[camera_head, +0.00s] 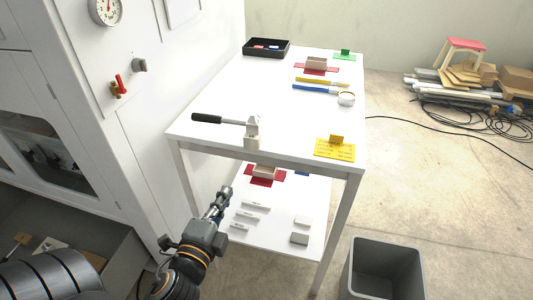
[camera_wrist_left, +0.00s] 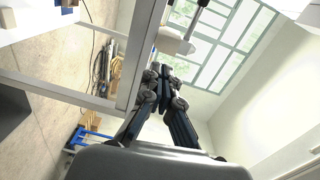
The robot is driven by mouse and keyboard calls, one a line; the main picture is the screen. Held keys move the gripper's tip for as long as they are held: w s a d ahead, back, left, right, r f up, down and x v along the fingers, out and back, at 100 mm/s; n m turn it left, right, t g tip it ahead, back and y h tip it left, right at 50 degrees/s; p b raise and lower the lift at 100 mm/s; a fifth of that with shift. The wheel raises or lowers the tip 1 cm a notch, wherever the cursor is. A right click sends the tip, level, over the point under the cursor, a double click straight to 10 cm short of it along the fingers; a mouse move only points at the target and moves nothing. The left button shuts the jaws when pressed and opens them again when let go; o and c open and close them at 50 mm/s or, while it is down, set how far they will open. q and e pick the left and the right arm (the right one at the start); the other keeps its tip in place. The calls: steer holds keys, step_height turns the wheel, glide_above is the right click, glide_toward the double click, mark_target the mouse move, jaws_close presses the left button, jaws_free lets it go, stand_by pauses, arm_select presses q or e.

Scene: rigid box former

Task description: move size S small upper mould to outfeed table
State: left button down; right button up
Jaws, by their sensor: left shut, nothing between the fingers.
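My left gripper (camera_head: 224,194) is shut and empty, low beside the left front leg of the white table (camera_head: 285,70). It also shows in the left wrist view (camera_wrist_left: 162,72), fingers together. I cannot tell which piece is the size S small upper mould. A white block (camera_head: 252,132) with a grey rod and black handle lies at the table's front edge. It also shows in the left wrist view (camera_wrist_left: 172,42), beyond the fingertips. Beige boxes on red sheets sit at the table's back (camera_head: 316,63) and on the lower shelf (camera_head: 264,171). My right gripper is not in view.
A black tray (camera_head: 267,48) stands at the table's back left. A yellow plate (camera_head: 335,149) lies at its front right. Pale pieces (camera_head: 299,239) lie on the lower shelf. A grey bin (camera_head: 384,270) stands on the floor. A white cabinet (camera_head: 130,110) is close on the left.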

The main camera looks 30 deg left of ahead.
arm_select(q)
step_height(320, 180, up, 3)
steer(key=p, duration=0.4)
glide_toward(248, 141)
steer(key=shift+t, duration=0.3)
steer(key=x, duration=0.7)
steer(key=shift+f, duration=0.4)
steer(key=shift+a, duration=0.1)
steer(key=shift+w+r, duration=0.1)
steer(key=shift+w, duration=0.3)
steer(key=x, duration=1)
steer(key=shift+w+a, duration=0.2)
steer(key=shift+w, duration=0.15)
steer(key=shift+s, duration=0.1)
